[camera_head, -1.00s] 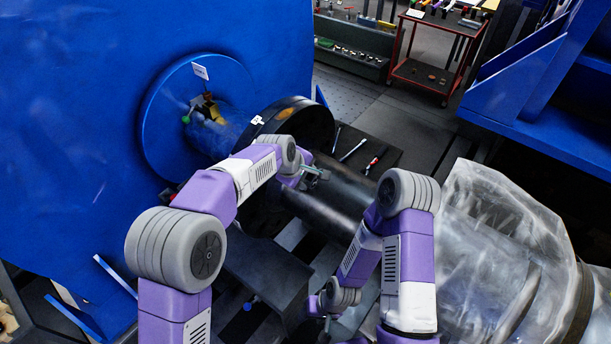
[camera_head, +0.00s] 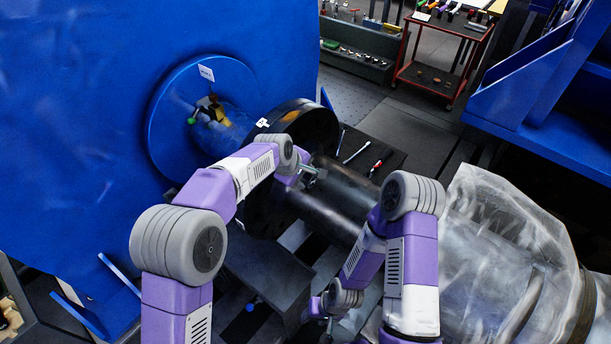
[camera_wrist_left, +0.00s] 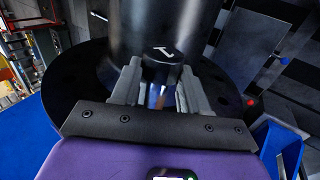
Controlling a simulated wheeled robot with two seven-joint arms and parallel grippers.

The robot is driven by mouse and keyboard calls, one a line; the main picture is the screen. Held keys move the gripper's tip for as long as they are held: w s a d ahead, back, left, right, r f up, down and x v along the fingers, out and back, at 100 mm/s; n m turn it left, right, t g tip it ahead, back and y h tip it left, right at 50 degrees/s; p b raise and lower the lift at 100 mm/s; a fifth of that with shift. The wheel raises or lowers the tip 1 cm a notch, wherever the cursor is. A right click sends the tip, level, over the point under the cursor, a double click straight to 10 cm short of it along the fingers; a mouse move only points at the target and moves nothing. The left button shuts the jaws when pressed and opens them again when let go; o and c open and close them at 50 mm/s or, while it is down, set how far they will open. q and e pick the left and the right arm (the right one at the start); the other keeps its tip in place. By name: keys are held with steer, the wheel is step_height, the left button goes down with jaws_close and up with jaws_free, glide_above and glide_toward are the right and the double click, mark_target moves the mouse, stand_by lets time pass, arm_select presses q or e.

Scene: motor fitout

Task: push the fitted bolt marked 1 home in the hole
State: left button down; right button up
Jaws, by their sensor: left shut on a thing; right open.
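My left gripper (camera_head: 312,173) is at the black flange (camera_head: 308,122), beside the dark shaft (camera_head: 345,190). In the left wrist view, its two grey fingers (camera_wrist_left: 159,88) are shut on the bolt marked 1 (camera_wrist_left: 161,66), a dark piece between them with a white 1 at its far end. The flange (camera_wrist_left: 80,85) lies behind the fingers there. The hole and how deep the bolt sits in it are hidden. In the head view the left wrist hides most of the bolt. My right gripper (camera_head: 326,306) is open, low in the picture, away from the flange.
A blue disc (camera_head: 165,130) on a blue wall stands left of the flange. Tools, including a red-handled one (camera_head: 378,164), lie on a dark surface behind the shaft. A clouded, wrapped cylinder (camera_head: 500,260) fills the right. A red trolley (camera_head: 440,80) stands at the back.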

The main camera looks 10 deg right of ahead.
arm_select(q)
steer(key=shift+w+a+r+p, duration=0.1)
steer(key=shift+w+a+p, duration=0.45)
steer(key=shift+w, duration=0.25)
steer(key=shift+w+a+p, duration=0.35)
steer(key=shift+w+a, duration=0.35)
steer(key=shift+w, duration=0.15)
steer(key=shift+w+a+r+p, duration=0.1)
steer(key=shift+w+a+p, duration=0.45)
steer(key=shift+w, duration=0.25)
steer(key=shift+w+a+p, duration=0.7)
steer(key=shift+w+a, duration=0.05)
steer(key=shift+w, duration=0.2)
steer(key=shift+w+a+p, duration=0.65)
steer(key=shift+w+a, duration=0.1)
steer(key=shift+w, duration=0.15)
stand_by(0.4)
steer(key=shift+c, duration=2.4)
jaws_free()
steer(key=shift+a+f, duration=0.1)
steer(key=b+v, duration=0.1)
steer(key=v, duration=0.6)
steer(key=shift+s+r, duration=0.25)
steer(key=shift+r, duration=0.05)
